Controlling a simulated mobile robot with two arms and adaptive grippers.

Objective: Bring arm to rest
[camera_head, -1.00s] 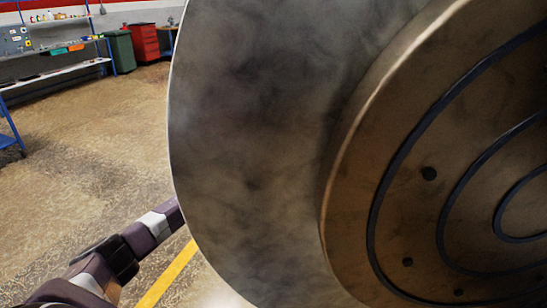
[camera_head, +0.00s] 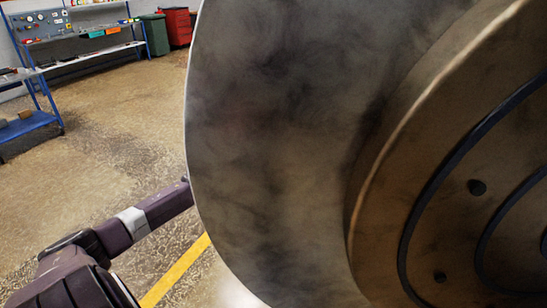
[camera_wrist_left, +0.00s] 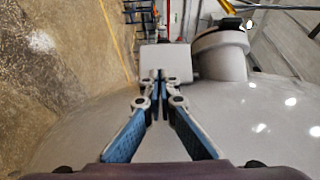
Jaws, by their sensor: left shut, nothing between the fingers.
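My left arm (camera_head: 130,225) comes in from the lower left of the head view and runs up to the rim of a large round furnace door (camera_head: 270,150). The door hides the arm's far end and the gripper there. In the left wrist view my left gripper (camera_wrist_left: 158,76) shows with its blue-padded fingers together at the tips, with nothing between them. It is in front of a smooth grey curved surface (camera_wrist_left: 250,110) with a light grey block (camera_wrist_left: 168,60) beyond the fingertips. My right gripper is in neither view.
The door's brown inner disc (camera_head: 450,170) with dark ring grooves fills the right of the head view. A blue shelf unit (camera_head: 85,35), a green bin (camera_head: 153,35) and a red cabinet (camera_head: 178,27) stand at the back left. Open floor (camera_head: 110,130) with a yellow line (camera_head: 175,272) lies left of the door.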

